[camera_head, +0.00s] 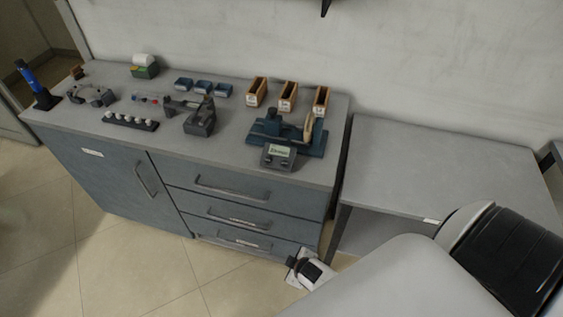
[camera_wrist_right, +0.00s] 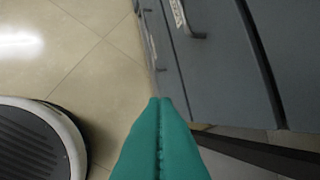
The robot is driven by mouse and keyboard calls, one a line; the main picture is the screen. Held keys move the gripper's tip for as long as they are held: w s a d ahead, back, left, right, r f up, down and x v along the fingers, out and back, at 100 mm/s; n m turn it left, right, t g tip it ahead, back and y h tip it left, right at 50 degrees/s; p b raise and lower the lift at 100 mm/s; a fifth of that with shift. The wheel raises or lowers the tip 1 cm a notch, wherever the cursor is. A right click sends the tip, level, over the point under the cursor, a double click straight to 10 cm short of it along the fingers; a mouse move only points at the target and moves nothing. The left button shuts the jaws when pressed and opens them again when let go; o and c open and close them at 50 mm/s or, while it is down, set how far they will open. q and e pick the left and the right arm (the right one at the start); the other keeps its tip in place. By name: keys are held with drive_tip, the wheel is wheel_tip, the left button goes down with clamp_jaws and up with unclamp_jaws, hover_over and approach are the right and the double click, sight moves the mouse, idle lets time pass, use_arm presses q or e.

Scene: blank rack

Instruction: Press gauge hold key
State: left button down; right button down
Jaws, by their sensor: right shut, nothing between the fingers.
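The gauge, a small dark grey box with a lit greenish display (camera_head: 281,151), sits at the front right of the cabinet top in the head view. Small buttons seem to lie below the display; which one is the hold key is too small to tell. A teal bench fixture (camera_head: 316,142) stands right behind it. My right gripper (camera_wrist_right: 160,101) shows in the right wrist view with its green fingers shut and empty. It is beside the cabinet's drawer fronts, over the floor, apart from the gauge. My left gripper is not in view.
The grey cabinet (camera_head: 240,168) also carries three wooden bins (camera_head: 287,97), blue trays (camera_head: 203,87), a dark grey device (camera_head: 200,121) and a blue bottle-like item (camera_head: 27,74). A bare grey table (camera_head: 440,165) stands to the right. Drawer handles (camera_head: 232,187) stick out in front.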

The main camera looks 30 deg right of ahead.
drive_tip(key=w+d+r+n+t+h+p, duration=0.1)
drive_tip(key=w+r, duration=0.3)
drive_tip(key=r, duration=0.8)
drive_tip(key=w+d+r+n+t+h+p, duration=0.1)
drive_tip(key=w+r, duration=0.4)
drive_tip(key=r, duration=0.7)
drive_tip(key=w+d+r+t+h+p, duration=0.1)
drive_tip(key=w+r+t, duration=0.3)
drive_tip(key=r, duration=0.8)
drive_tip(key=shift+w+d+n, duration=0.4)
drive_tip(key=shift+w+d, duration=0.1)
drive_tip(key=shift+d, duration=0.25)
drive_tip(key=b, duration=0.7)
hover_over(285, 164)
drive_tip(key=s+a, duration=0.2)
drive_tip(key=s, duration=0.1)
wheel_tip(285, 164, down, 6)
drive_tip(key=shift+w+d+f, duration=0.1)
drive_tip(key=shift+w+f, duration=0.15)
drive_tip(key=shift+f, duration=0.2)
drive_tip(key=shift+w+d+f, duration=0.1)
drive_tip(key=shift+w+f, duration=0.1)
drive_tip(key=shift+f, duration=0.25)
drive_tip(key=shift+f, duration=0.1)
drive_tip(key=shift+w+d+f, duration=0.1)
drive_tip(key=shift+d+f, duration=0.1)
drive_tip(key=shift+f, duration=0.1)
